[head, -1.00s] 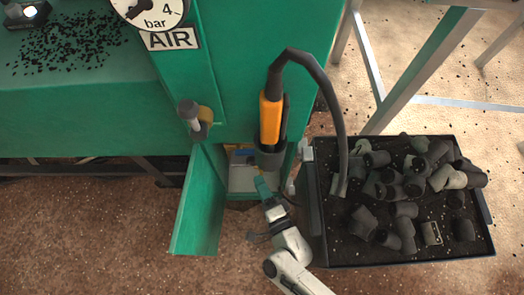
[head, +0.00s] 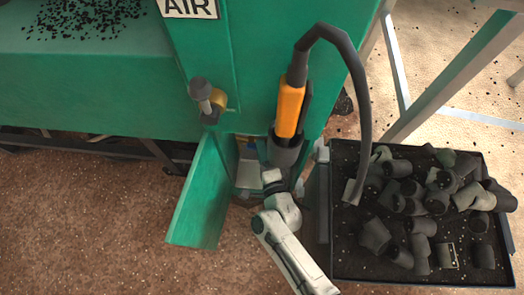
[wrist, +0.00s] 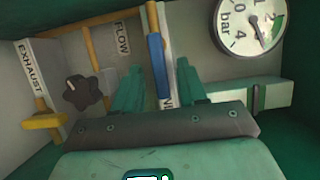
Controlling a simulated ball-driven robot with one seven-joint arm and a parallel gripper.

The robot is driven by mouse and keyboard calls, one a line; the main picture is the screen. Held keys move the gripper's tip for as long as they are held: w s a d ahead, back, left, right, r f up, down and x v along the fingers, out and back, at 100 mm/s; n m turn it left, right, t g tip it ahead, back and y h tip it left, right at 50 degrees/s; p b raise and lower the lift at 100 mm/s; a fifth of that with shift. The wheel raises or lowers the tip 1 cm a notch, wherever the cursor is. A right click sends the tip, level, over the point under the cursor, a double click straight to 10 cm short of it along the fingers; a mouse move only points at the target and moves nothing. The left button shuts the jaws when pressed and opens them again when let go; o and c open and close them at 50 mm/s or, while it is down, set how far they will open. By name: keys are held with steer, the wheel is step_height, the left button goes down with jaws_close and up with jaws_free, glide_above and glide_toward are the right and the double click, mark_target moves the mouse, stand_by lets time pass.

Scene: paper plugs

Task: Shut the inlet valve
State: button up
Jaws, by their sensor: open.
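In the wrist view, a blue lever handle (wrist: 157,70) lies lengthwise along an orange pipe (wrist: 152,18), inside the green cabinet. A label beside it is mostly hidden by my gripper, so I cannot read whether it says inlet. My gripper (wrist: 158,72) is open, with one green finger on each side of the blue handle. I cannot tell whether either finger touches it. In the head view, my arm reaches into the open cabinet (head: 249,172) and my fingers are hidden.
The wrist view shows a yellow handle (wrist: 43,121) by an EXHAUST label, a dark knob (wrist: 84,94) near a FLOW label, and a gauge (wrist: 249,22). In the head view, the open door (head: 200,200) stands left of my arm; a tray (head: 420,277) of dark plugs stands right.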

jaws_close()
stand_by(0.4)
steer(key=shift+r, duration=0.15)
steer(key=shift+a+r+n+g+h+p, duration=0.5)
steer(key=shift+n+h+p, duration=0.35)
steer(key=shift+n+p, duration=1.5)
steer(key=shift+a+r+n+g+h+p, duration=0.35)
steer(key=shift+r+n+g+h+p, duration=0.65)
steer(key=shift+p, duration=2.4)
steer(key=shift+a+r+n+h+p, duration=0.1)
steer(key=shift+a+n+h+p, duration=0.45)
steer(key=shift+n+p, duration=1.9)
steer(key=shift+d+m+p, duration=0.1)
steer(key=shift+m+p, duration=0.2)
steer(key=shift+p, duration=0.1)
steer(key=shift+a+n+h+b, duration=0.5)
steer(key=shift+n+h, duration=0.5)
steer(key=shift+n, duration=0.3)
